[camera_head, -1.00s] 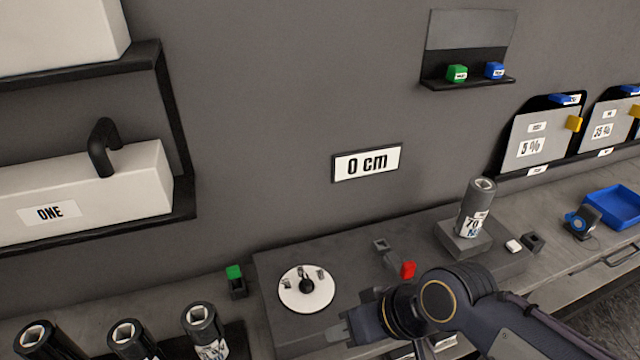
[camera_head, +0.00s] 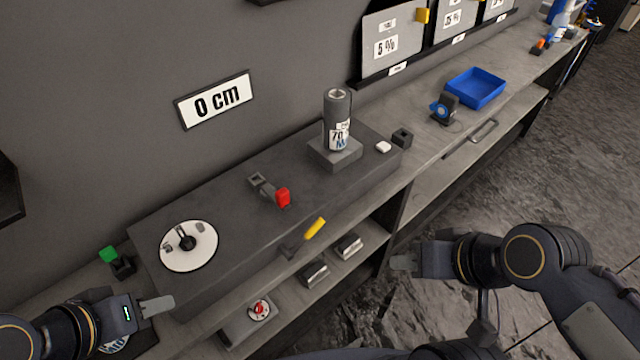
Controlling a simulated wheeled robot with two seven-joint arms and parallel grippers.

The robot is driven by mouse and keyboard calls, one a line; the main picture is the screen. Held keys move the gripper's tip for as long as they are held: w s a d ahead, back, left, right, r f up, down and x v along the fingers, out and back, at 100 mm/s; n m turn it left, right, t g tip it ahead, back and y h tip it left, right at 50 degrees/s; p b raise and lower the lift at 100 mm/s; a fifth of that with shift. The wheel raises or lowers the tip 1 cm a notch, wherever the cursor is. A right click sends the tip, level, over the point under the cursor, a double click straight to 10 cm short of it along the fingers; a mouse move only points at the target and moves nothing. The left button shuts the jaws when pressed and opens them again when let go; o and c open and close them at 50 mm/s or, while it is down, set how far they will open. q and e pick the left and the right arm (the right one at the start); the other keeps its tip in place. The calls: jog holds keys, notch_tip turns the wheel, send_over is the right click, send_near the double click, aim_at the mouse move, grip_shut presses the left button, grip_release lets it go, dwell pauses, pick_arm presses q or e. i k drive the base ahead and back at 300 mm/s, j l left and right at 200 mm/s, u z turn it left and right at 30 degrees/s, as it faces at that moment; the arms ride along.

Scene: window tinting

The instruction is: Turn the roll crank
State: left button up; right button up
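A crank with a yellow handle (camera_head: 315,229) and a dark arm sticks out from the front side of the long dark grey bench unit (camera_head: 230,207). A roll (camera_head: 338,112) with a "70" label stands upright on a block at the unit's right end. My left gripper (camera_head: 158,306) is at the lower left, near the unit's front left corner and well apart from the crank. My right gripper (camera_head: 404,262) is to the right of the crank, in front of the shelves, and touches nothing that I can see. Each gripper's fingers show edge-on, so their opening is unclear.
A white disc with a black knob (camera_head: 188,244) and a red-tipped lever (camera_head: 282,197) are on the unit's top. A blue tray (camera_head: 476,88) lies further right. Open shelves (camera_head: 358,275) lie below the crank.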

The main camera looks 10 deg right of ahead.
aim_at(268, 192)
jog(key=i+l, duration=0.1)
jog(key=l, duration=0.55)
jog(key=i+l+z, duration=0.15)
jog(key=l, duration=0.5)
jog(key=i+l, duration=0.15)
jog(key=l, duration=0.5)
jog(key=i+l+z, duration=0.1)
jog(key=l, duration=0.55)
jog(key=i+l, duration=0.25)
jog(key=l, duration=0.35)
jog(key=i+l+z, duration=0.15)
jog(key=l, duration=0.5)
jog(key=i+l, duration=0.2)
jog(key=l, duration=0.4)
jog(key=i+l+z, duration=0.1)
jog(key=l, duration=0.5)
jog(key=i+u, duration=0.1)
jog(key=u, duration=2.95)
